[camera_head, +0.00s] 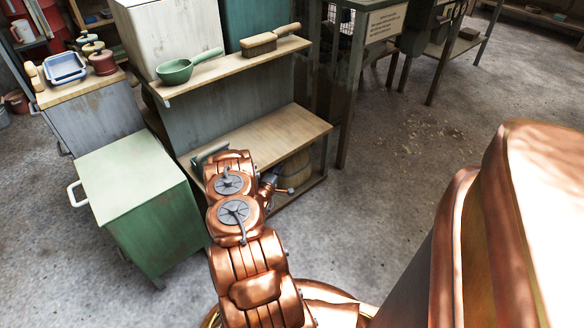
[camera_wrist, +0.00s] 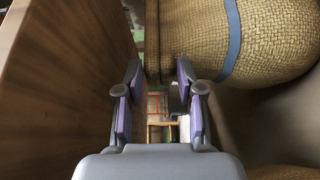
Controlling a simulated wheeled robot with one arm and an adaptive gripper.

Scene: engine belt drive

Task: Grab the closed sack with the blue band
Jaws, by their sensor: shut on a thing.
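The sack with the blue band (camera_wrist: 192,45) is a woven tan bundle across the top right of the wrist view. Its blue band (camera_wrist: 233,40) runs around it to the right of my fingers. My gripper (camera_wrist: 158,72) has its two fingers on either side of the sack's left end and is shut on it. The exact contact at the fingertips is partly hidden. In the head view a rounded brown thing (camera_head: 293,172) sits in shadow under the low shelf; I cannot tell if it is this sack.
A wooden board (camera_wrist: 60,80) stands close to my left finger. More woven material (camera_wrist: 285,172) shows at the lower right. In the head view the wooden shelf unit (camera_head: 270,140) and a green cabinet (camera_head: 150,215) flank my arm. Open floor (camera_head: 370,215) lies to the right.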

